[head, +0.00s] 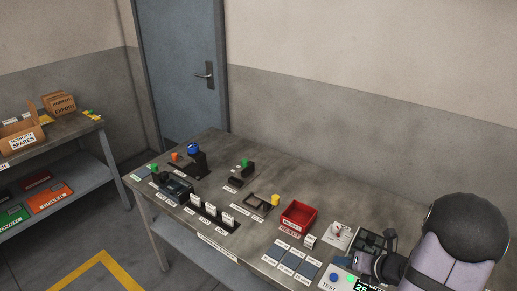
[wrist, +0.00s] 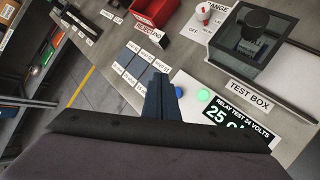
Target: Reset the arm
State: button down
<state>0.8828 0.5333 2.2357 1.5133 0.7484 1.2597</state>
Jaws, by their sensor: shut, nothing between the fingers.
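My gripper (wrist: 158,92) is shut and empty in the wrist view, its dark fingers together above the front of the table. The test box (wrist: 250,52) is just to its right, with a dark round-topped part inside it. A green button (wrist: 203,96) and a blue button (wrist: 181,87) sit close by the fingers. A display (wrist: 236,118) reads "RELAY TEST 24 VOLTS" with green figures, partly cut off. In the head view my arm is at the right end of the table (head: 330,195), and its bulk hides part of the test area.
The red reject bin (head: 298,216) stands left of the arm, with several blue pads (head: 290,258) in front. Coloured parts and fixtures, including a blue-topped one (head: 194,150), stand farther left. A side bench (head: 60,135) holds cardboard boxes. The table's back right is bare.

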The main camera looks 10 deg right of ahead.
jog(key=s+a+f+n+g+y, duration=0.15)
jog(key=s+a+n+g, duration=0.35)
jog(key=s+n, duration=0.7)
jog(key=s+a+f+n+g, duration=0.2)
jog(key=s+a+n+g, duration=0.35)
jog(key=n, duration=0.95)
jog(key=w+a+r+n+t+h, duration=0.2)
jog(key=a+r+n+h, duration=0.2)
jog(key=a+r+n, duration=0.4)
jog(key=n, duration=0.5)
jog(key=shift+r+h, duration=0.2)
jog(key=shift+h, duration=0.15)
jog(key=shift+a, duration=0.1)
notch_tip(320, 180, down, 45)
jog(key=b, duration=4.4)
jog(key=shift+b, duration=0.4)
jog(key=shift+r, duration=0.1)
